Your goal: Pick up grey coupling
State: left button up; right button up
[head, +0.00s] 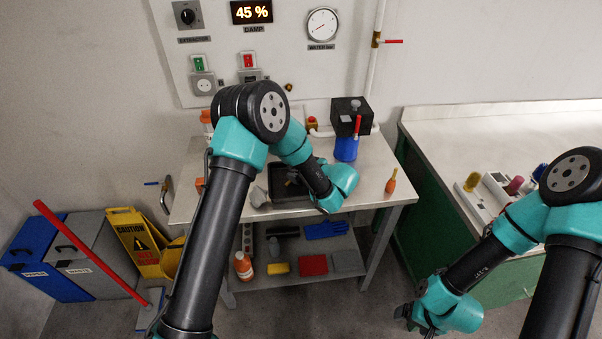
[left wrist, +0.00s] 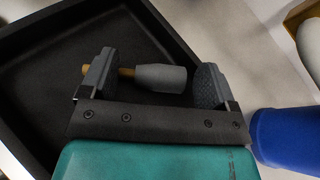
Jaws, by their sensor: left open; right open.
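The grey coupling (left wrist: 162,79), a grey cylinder with a brass-coloured stem on its left, lies over the black tray in the left wrist view. My left gripper (left wrist: 153,84) is open, with one finger by the stem end and the other by the grey end; I cannot tell whether they touch it. In the head view the black tray (head: 283,194) stands on the metal table, and my left wrist covers part of it, so the coupling is not clear there. My right gripper (head: 424,322) is open and empty, low at the right, away from the table.
A blue bottle (head: 346,149) stands right of the tray and shows in the left wrist view (left wrist: 285,138). A black box (head: 350,112) is behind it. An orange-handled tool (head: 391,182) is at the table's right. A lower shelf (head: 275,284) holds several items.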

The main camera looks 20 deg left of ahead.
pick_arm(q)
jog(key=shift+f, duration=0.15)
jog(key=c, duration=1)
jog(key=shift+r, duration=0.2)
jog(key=shift+r, duration=0.25)
notch_tip(320, 180, up, 3)
jog(key=r, duration=0.1)
send_over(302, 196)
jog(key=s+d, duration=0.1)
jog(key=s, duration=0.4)
jog(key=shift+d+r, duration=0.15)
jog(key=shift+d, duration=0.05)
